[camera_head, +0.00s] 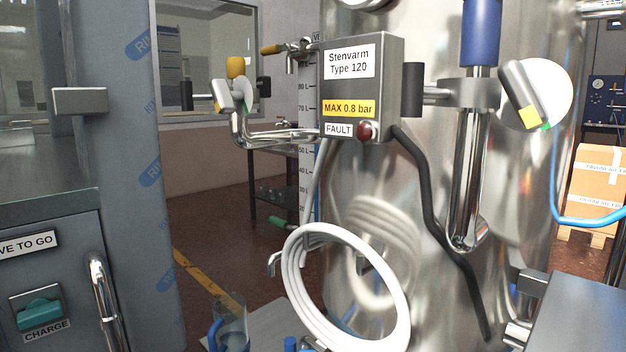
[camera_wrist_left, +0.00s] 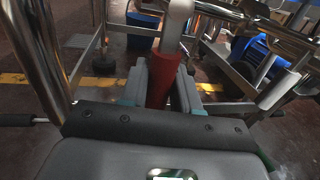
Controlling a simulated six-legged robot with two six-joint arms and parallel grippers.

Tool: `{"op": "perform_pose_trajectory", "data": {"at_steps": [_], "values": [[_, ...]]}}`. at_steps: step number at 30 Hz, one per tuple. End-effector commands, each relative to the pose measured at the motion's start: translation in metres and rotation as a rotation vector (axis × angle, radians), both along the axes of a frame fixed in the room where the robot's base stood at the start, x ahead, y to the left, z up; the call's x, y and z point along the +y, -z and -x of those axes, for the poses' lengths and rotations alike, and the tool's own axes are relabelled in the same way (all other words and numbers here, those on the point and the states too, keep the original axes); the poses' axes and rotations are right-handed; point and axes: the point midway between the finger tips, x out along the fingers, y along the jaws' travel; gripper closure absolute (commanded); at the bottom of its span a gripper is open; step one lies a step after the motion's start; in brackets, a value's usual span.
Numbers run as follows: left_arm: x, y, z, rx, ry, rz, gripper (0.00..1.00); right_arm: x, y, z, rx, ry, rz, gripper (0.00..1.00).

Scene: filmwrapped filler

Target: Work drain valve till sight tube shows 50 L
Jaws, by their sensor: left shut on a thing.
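The steel tank (camera_head: 450,200) fills the middle of the head view. A sight tube with a litre scale (camera_head: 304,165) runs down its left side; its liquid level is too small to tell. A small valve with a green handle (camera_head: 278,222) sits beside the lower scale, and one with a yellow handle (camera_head: 271,49) sits near its top. In the left wrist view, my left gripper (camera_wrist_left: 166,88) is shut on a red handle (camera_wrist_left: 163,78) below a pale metal stem. The left gripper is not made out in the head view. My right gripper is in neither view.
A control box (camera_head: 360,85) marked MAX 0.8 bar is on the tank. A coiled white hose (camera_head: 290,275) hangs in front. A grey cabinet (camera_head: 60,180) stands at left, cartons (camera_head: 597,190) at right. A blue bin (camera_wrist_left: 258,62) shows in the wrist view.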

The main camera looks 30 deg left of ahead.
Motion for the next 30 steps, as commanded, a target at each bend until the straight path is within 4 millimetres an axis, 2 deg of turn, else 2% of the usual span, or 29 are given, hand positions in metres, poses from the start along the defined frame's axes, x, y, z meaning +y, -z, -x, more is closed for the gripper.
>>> {"op": "perform_pose_trajectory", "data": {"at_steps": [13, 30], "values": [[-0.021, -0.004, 0.007, 0.104, 0.002, 0.296, 1.00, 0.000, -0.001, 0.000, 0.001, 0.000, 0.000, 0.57], [-0.047, -0.024, 0.016, 0.270, 0.002, 0.769, 1.00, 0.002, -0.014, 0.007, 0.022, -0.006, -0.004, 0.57]]}}
